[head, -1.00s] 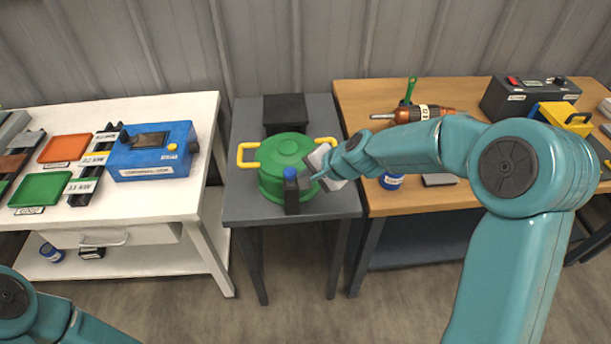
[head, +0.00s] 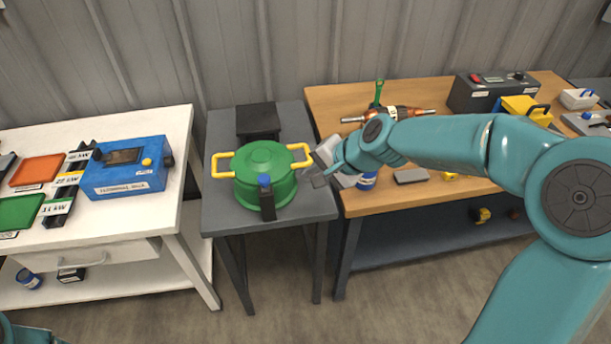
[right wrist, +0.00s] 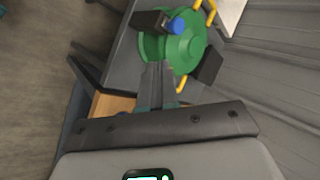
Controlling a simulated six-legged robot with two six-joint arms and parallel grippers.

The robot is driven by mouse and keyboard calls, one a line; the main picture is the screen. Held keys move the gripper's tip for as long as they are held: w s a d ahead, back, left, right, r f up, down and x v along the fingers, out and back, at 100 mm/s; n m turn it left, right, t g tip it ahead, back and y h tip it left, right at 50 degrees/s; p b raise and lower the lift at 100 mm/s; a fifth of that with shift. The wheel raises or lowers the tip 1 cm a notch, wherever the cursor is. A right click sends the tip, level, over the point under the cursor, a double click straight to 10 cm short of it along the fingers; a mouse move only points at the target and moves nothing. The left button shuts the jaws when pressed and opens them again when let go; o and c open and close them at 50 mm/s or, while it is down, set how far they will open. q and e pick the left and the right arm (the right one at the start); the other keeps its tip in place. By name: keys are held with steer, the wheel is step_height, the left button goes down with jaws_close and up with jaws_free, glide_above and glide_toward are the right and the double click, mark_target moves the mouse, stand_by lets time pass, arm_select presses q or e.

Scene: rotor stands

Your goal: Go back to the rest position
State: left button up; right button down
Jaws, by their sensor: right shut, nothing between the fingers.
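My right gripper (head: 326,176) hangs just right of the green round housing with yellow handles (head: 262,172), over the gap between the grey stand and the wooden bench. It looks shut and empty, apart from the housing. In the right wrist view its fingers (right wrist: 157,80) are together, pointing toward the green housing (right wrist: 178,45). A dark upright block with a blue knob (head: 266,197) stands in front of the housing. Only a bit of my left arm shows at the bottom left; the left gripper is out of view.
The grey stand (head: 222,217) sits between the white table (head: 185,125) and the wooden bench (head: 375,200). A blue instrument box (head: 128,178) stands on the white table.

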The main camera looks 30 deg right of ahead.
steer(key=shift+s+a+r, duration=0.1)
steer(key=shift+s+r, duration=0.05)
steer(key=shift+s, duration=0.05)
stand_by(0.3)
steer(key=s+a+f+n+g, duration=0.1)
steer(key=s+a+f+g, duration=0.25)
steer(key=f, duration=0.65)
steer(key=s+a+f+n+g, duration=0.1)
steer(key=s+a+f+g, duration=0.2)
steer(key=f, duration=0.7)
steer(key=s+a+f+n, duration=0.3)
steer(key=s+f, duration=0.3)
steer(key=s, duration=0.2)
steer(key=s+a+f+n, duration=0.2)
steer(key=s+f+n, duration=0.3)
steer(key=s, duration=0.3)
steer(key=shift+a+f, duration=0.4)
steer(key=shift+f, duration=0.25)
steer(key=shift+g, duration=0.25)
